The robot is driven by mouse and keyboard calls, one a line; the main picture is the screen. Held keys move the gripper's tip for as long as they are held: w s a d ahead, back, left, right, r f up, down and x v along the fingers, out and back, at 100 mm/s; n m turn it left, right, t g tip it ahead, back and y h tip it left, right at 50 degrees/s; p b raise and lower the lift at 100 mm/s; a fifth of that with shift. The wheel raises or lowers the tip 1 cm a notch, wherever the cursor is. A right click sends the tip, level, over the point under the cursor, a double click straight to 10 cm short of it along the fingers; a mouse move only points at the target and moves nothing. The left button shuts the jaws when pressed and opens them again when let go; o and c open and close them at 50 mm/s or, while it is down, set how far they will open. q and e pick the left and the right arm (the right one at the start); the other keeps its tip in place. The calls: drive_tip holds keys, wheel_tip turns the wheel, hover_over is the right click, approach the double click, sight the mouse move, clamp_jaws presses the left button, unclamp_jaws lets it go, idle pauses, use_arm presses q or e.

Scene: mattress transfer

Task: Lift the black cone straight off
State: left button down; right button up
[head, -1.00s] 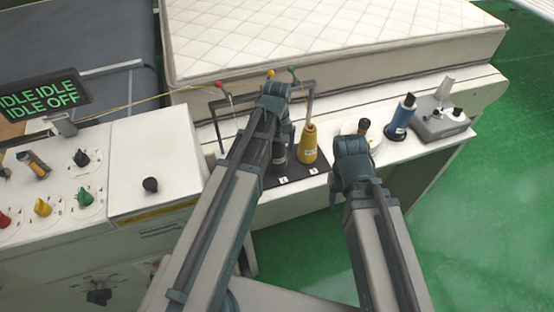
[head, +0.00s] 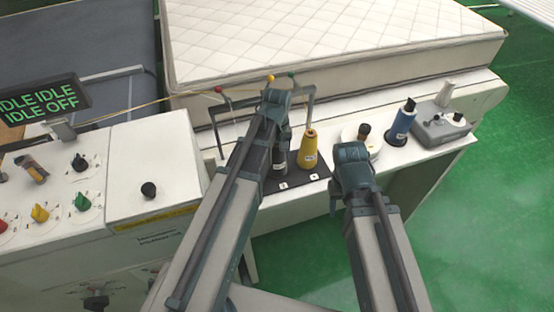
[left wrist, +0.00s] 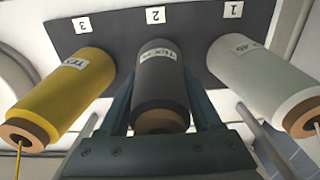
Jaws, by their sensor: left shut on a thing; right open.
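The black cone (left wrist: 160,85) stands between the fingers of my left gripper (left wrist: 162,112) in the left wrist view. The fingers are shut on its sides. In the head view the cone (head: 280,153) is mostly hidden behind my left gripper (head: 277,105). Its base lies over the slot labelled 2 on the black board (left wrist: 190,30); I cannot tell whether it touches the board. A yellow cone (left wrist: 65,90) and a white cone (left wrist: 265,85) stand on either side. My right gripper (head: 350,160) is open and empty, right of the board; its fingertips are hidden.
A thin frame (head: 312,90) with coloured beads stands behind the cones, against the mattress (head: 340,35). A control panel (head: 60,190) with knobs is to the left.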

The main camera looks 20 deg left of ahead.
use_arm(q)
drive_tip(key=shift+r, duration=0.1)
wheel_tip(320, 180, up, 10)
drive_tip(key=p, duration=1)
